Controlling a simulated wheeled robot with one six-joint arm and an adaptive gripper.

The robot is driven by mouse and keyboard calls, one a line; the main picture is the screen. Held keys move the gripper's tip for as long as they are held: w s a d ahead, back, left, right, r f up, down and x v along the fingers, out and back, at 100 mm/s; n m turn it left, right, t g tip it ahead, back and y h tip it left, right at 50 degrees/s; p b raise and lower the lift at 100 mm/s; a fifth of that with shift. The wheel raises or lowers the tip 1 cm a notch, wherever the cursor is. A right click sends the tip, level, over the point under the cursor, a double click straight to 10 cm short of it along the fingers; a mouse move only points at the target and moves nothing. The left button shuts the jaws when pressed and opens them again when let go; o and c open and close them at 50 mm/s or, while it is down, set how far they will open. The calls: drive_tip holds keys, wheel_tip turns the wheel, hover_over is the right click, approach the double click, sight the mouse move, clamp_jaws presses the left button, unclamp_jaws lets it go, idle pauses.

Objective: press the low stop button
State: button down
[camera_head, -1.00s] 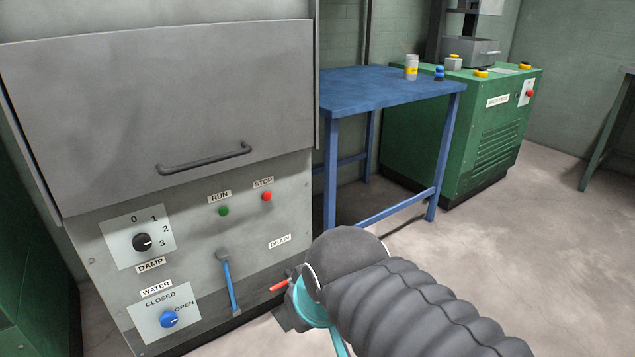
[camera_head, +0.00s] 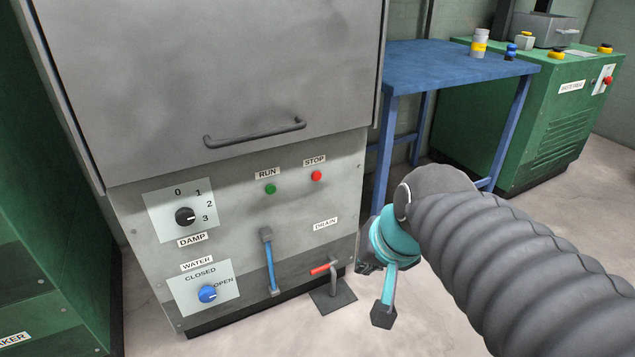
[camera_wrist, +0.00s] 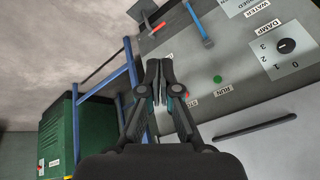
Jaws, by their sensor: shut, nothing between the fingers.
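The red stop button (camera_head: 316,176) sits on the front of the grey machine (camera_head: 130,222), just under its STOP label (camera_head: 314,161) and right of a green RUN button (camera_head: 270,189). In the wrist view the STOP label (camera_wrist: 194,95) shows just right of the fingers, and the red button (camera_wrist: 187,94) is partly hidden by the right finger. My gripper (camera_wrist: 159,66) is shut and empty, apart from the panel as far as I can see. In the head view my arm hides most of it, lower right of the button.
The grey panel also has a DAMP knob (camera_head: 185,216), a blue WATER knob (camera_head: 207,294), a blue-handled lever (camera_head: 269,265) and a red-handled drain tap (camera_head: 320,270). A blue table (camera_head: 440,66) stands right. A green machine (camera_head: 560,105) behind it has another red button (camera_head: 607,80).

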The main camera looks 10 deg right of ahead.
sight(316, 176)
drive_tip(key=w+d+f+m+y+b, duration=0.1)
drive_tip(key=w+f+m+b, duration=0.2)
drive_tip(key=w+m, duration=0.4)
drive_tip(key=w+d+f+m+t+y+b, duration=0.1)
drive_tip(key=w+f+m+y+b, duration=0.1)
drive_tip(key=w+m, duration=0.5)
drive_tip(key=w+d+f+m+t+y+b, duration=0.1)
drive_tip(key=w+f+m+b, duration=0.3)
drive_tip(key=w, duration=1.2)
wheel_tip(316, 176, down, 2)
drive_tip(key=m, duration=0.3)
drive_tip(key=shift+w+d, duration=0.2)
drive_tip(key=shift+d, duration=0.1)
drive_tip(key=w+a+p, duration=0.2)
drive_tip(key=w, duration=0.6)
drive_tip(key=shift+w+a+p, duration=0.2)
drive_tip(key=shift+a+p, duration=0.15)
drive_tip(key=shift+p, duration=0.05)
drive_tip(key=shift+w, duration=0.15)
drive_tip(key=shift+w+a+p, duration=0.1)
drive_tip(key=shift+w+p, duration=0.15)
drive_tip(key=shift+p, duration=0.15)
